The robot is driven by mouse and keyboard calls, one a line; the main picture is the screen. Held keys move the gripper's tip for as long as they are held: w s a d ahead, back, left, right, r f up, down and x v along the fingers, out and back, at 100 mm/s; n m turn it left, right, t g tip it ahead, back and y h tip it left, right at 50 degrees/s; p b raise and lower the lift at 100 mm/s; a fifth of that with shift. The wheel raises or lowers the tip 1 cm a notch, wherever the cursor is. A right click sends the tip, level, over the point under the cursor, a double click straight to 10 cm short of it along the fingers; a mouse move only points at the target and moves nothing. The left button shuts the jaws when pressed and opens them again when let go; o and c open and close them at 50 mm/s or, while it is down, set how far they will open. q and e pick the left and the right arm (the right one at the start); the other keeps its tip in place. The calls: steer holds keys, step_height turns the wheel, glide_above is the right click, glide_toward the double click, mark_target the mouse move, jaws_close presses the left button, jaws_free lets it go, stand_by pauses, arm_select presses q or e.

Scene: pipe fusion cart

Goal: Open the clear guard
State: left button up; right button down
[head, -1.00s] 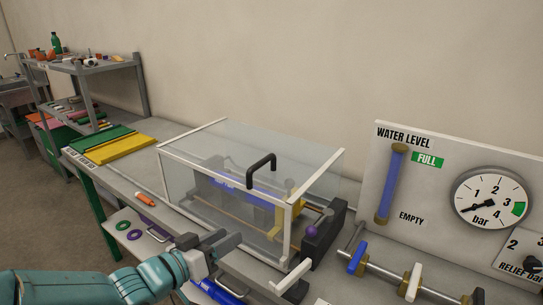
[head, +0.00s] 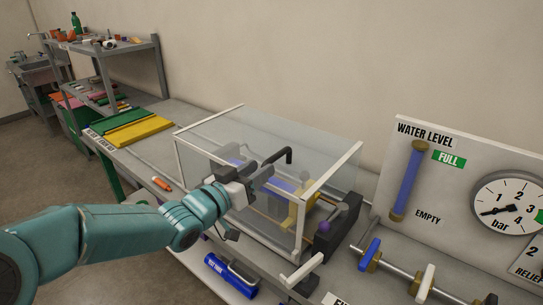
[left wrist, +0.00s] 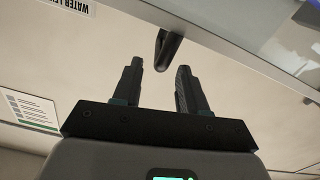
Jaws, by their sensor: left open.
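The clear guard (head: 318,142) is a see-through box with white edges. It sits closed over the machine on the bench. Its black handle (head: 279,156) stands up near the front edge of the top. My left gripper (head: 252,174) is at the front of the guard, close to the handle, open and empty. In the left wrist view the two fingers of my left gripper (left wrist: 160,68) are apart. The end of the black handle (left wrist: 168,48) shows just beyond the gap between the fingertips. Whether they touch it, I cannot tell. My right gripper is not in view.
A gauge panel (head: 428,190) stands right of the guard, with a pipe carrying blue and white valve levers (head: 370,253) before it. A purple knob (head: 324,227) sits beside the guard. Green and yellow boards (head: 140,132) and an orange tool (head: 162,184) lie left.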

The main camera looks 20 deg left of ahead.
mark_target(271, 158)
arm_select(q)
steer(key=p+x, duration=0.1)
steer(key=x, duration=0.3)
steer(key=shift+w+r, duration=0.1)
steer(key=shift+w, duration=0.1)
steer(key=shift+w+d, duration=0.25)
steer(key=shift+w, duration=0.3)
steer(key=shift+s+a, duration=0.1)
jaws_close()
steer(key=shift+a, duration=0.1)
